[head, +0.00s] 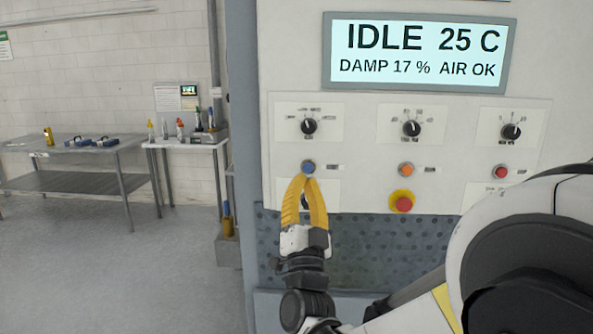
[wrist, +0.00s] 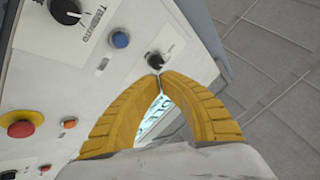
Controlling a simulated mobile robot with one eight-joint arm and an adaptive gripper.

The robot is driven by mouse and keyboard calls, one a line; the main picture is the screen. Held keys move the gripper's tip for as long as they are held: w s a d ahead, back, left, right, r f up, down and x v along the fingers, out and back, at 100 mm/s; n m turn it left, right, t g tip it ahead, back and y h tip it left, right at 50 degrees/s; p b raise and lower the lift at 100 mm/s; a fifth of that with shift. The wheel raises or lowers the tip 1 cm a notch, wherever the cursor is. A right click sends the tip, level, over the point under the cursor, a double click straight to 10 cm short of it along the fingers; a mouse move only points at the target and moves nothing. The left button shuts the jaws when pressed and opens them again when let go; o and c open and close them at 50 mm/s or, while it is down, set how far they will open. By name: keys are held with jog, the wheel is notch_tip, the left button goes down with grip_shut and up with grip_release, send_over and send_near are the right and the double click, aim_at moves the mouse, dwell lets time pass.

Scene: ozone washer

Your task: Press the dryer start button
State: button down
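The control panel (head: 360,150) has a blue button (head: 308,167), an orange button (head: 406,169) and a red button (head: 500,171) in a row. Their small labels are too blurred to read, so I cannot tell which one is the dryer start. My gripper (head: 304,178) has yellow fingers with tips together, empty, just below the blue button in the head view. In the wrist view the blue button (wrist: 120,39) is up and left of the tips, which overlap a small black knob (wrist: 156,60). Contact with the panel cannot be told. The display (head: 418,53) reads IDLE 25 C, DAMP 17 %, AIR OK.
Three black dials (head: 411,128) sit above the buttons. A red emergency-stop button on a yellow base (head: 402,201) is right of my gripper. A perforated dark plate (head: 375,250) is below. A metal table (head: 75,150) stands far left, with open floor before it.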

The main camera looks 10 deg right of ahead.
aim_at(306, 169)
jog(key=shift+w, duration=0.2)
jog(key=shift+w+d, duration=0.45)
jog(key=shift+w, duration=0.9)
jog(key=shift+w+d, duration=0.45)
jog(key=shift+w, duration=0.9)
jog(key=shift+w+d, duration=0.45)
jog(key=shift+w, duration=0.9)
jog(key=shift+w, duration=0.1)
jog(key=shift+w+d, duration=0.1)
jog(key=shift+w, duration=0.2)
jog(key=shift+w+d+b, duration=0.2)
jog(key=shift+w+b, duration=0.1)
jog(key=shift+w, duration=0.2)
jog(key=shift+s+a, duration=0.1)
jog(key=shift+s, duration=0.05)
jog(key=shift+s+a, duration=0.2)
jog(key=shift+s, duration=0.55)
